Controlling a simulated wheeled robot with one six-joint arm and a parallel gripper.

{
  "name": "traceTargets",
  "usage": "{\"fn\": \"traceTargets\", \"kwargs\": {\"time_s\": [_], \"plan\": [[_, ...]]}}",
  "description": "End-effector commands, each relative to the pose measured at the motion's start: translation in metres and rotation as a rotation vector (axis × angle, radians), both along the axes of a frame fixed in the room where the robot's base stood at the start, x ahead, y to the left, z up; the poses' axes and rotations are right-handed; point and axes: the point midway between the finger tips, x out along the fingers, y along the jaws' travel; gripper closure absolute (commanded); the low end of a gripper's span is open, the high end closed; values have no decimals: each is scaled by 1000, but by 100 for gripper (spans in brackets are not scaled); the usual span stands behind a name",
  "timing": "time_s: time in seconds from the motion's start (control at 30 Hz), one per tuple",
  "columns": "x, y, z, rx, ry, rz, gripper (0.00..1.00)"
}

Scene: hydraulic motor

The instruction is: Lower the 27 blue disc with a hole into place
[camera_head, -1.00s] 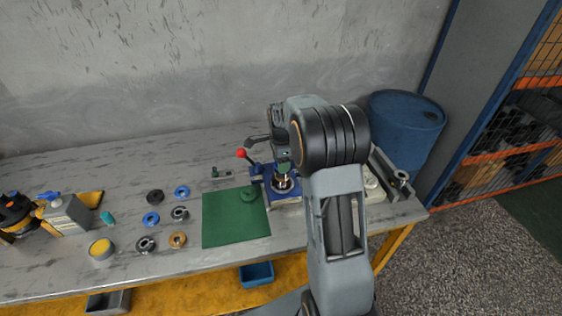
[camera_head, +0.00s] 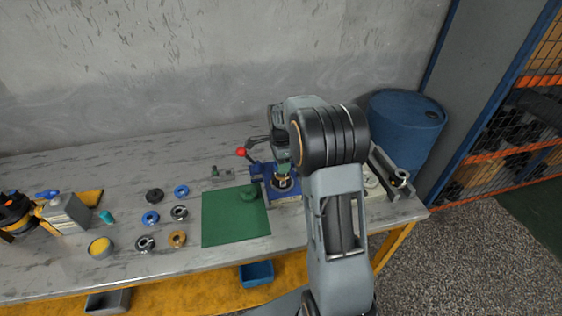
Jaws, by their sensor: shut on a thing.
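My gripper (camera_head: 283,176) points down over the blue fixture (camera_head: 292,194) at the right part of the bench. It is shut, with its fingers close above or at a round metal part (camera_head: 284,183) in the fixture. The blue disc in its grasp is too small and too hidden by the fingers and arm to make out. I cannot tell whether it touches the part below.
A red-knobbed lever (camera_head: 241,152) stands left of the fixture. Several rings, including a blue ring (camera_head: 182,191), lie further left. A blue barrel (camera_head: 404,128) stands behind right.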

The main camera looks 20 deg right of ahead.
Motion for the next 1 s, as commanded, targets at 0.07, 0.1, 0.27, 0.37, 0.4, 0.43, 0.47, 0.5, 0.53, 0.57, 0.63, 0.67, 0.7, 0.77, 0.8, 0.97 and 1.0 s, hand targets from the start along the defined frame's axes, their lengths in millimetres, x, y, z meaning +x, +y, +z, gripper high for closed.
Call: {"fn": "traceTargets", "kwargs": {"time_s": [0.07,0.1,0.27,0.37,0.4,0.43,0.47,0.5,0.53,0.57,0.63,0.67,0.7,0.77,0.8,0.97,1.0], "plan": [[0,0,0,0,-1,0,76],[0,0,0,0,-1,0,76],[0,0,0,0,-1,0,76],[0,0,0,0,-1,0,39],[0,0,0,0,-1,0,35],[0,0,0,0,-1,0,32],[0,0,0,0,-1,0,29],[0,0,0,0,-1,0,25],[0,0,0,0,-1,0,22],[0,0,0,0,0,0,19],[0,0,0,0,0,0,15],[0,0,0,0,0,0,15],[0,0,0,0,0,0,15],[0,0,0,0,0,0,15],[0,0,0,0,1,0,12],[0,0,0,0,1,0,0],[0,0,0,0,1,0,0]]}}
